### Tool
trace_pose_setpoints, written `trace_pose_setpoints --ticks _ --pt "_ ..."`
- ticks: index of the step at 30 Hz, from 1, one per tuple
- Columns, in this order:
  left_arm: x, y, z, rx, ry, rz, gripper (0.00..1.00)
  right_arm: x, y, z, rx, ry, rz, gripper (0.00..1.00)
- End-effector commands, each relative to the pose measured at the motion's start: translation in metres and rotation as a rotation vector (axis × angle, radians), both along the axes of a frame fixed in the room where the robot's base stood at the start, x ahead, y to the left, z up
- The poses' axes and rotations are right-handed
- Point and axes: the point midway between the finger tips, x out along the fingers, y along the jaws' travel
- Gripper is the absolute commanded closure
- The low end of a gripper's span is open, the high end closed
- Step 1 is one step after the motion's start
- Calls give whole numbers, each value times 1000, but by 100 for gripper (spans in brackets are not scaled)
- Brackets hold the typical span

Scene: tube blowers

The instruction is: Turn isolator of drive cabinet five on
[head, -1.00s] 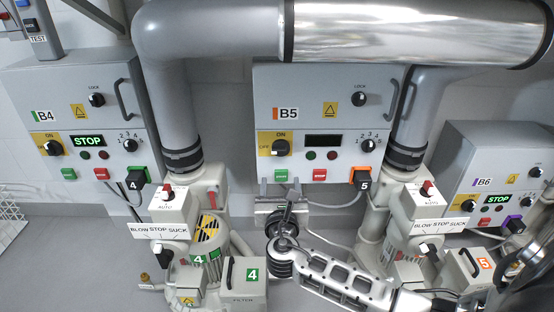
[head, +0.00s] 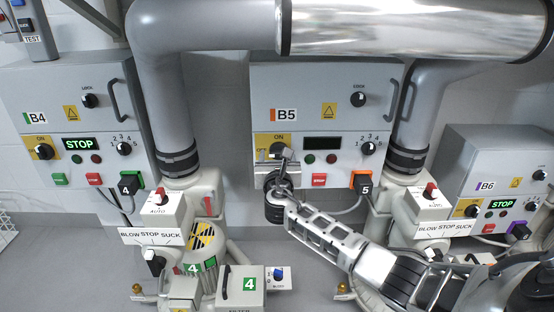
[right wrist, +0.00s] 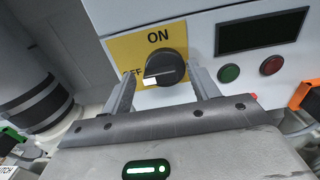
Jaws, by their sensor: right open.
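Drive cabinet B5 (head: 290,85) is the grey box at the centre of the head view. Its isolator (head: 278,142) is a black rotary knob on a yellow plate marked ON and OFF, partly hidden by my gripper. In the right wrist view the isolator knob (right wrist: 166,66) has its white mark toward OFF. My right gripper (right wrist: 163,78) is open, with one finger on each side of the knob's lower part; contact cannot be told. In the head view the right gripper (head: 272,158) is just below the knob. My left gripper is not in view.
The B5 display (head: 322,143) is dark. Cabinets B4 (head: 60,110) and B6 (head: 500,170) show STOP. Thick pipes (head: 170,100) flank B5, and a silver duct (head: 400,28) runs above it. Blower units with switch boxes (head: 160,212) stand below.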

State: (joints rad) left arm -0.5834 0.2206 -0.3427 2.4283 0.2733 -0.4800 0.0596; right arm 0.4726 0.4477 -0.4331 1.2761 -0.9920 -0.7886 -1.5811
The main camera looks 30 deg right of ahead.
Motion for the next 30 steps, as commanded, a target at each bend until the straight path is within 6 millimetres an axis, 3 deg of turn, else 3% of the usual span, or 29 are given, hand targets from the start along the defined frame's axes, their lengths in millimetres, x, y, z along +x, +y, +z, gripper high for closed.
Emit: trace_pose_setpoints --ticks 2,7,19,30 --pt "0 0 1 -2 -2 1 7 0 0 0 0 0 0 40" --pt "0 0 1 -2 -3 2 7 0 0 0 0 0 0 85" --pt "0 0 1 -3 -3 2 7 -1 0 -1 43 -25 0 85" --pt "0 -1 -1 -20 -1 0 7 -2 0 -1 272 -165 0 85"
